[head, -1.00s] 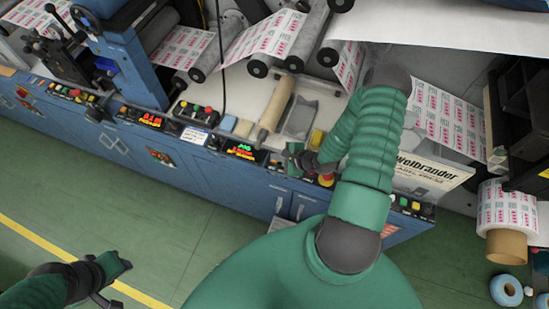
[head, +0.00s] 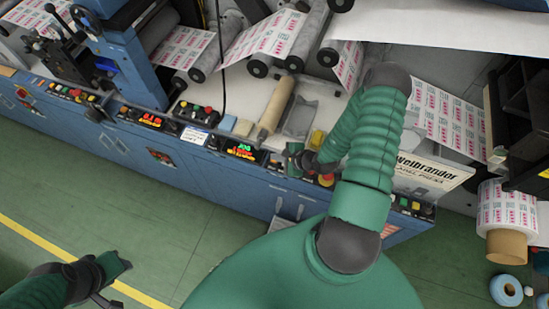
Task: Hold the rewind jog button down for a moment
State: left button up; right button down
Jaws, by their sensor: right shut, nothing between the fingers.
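My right arm reaches down over the blue machine's front control ledge. My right gripper (head: 293,152) is shut and empty, low over the ledge between the lit display (head: 242,151) and a red round button (head: 327,180). Small controls (head: 275,164) show just left of and below the gripper. The jog button cannot be singled out; the gripper and wrist hide part of this panel. Whether the fingertips touch a button cannot be told. My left gripper (head: 112,280) hangs at lower left over the green floor, away from the machine; its finger gap is unclear.
A cardboard core (head: 276,106), a grey tray (head: 299,120) and small pads (head: 236,126) lie on the ledge behind the controls. Printed web (head: 265,35) runs over rollers. A label roll (head: 507,205) stands at right. The green floor (head: 150,205) in front is clear.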

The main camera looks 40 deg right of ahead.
dwell(0.6)
jog(key=shift+r+p, duration=0.85)
jog(key=shift+r, duration=0.05)
notch_tip(320, 180, up, 5)
jog(key=p, duration=0.4)
jog(key=shift+p, duration=0.3)
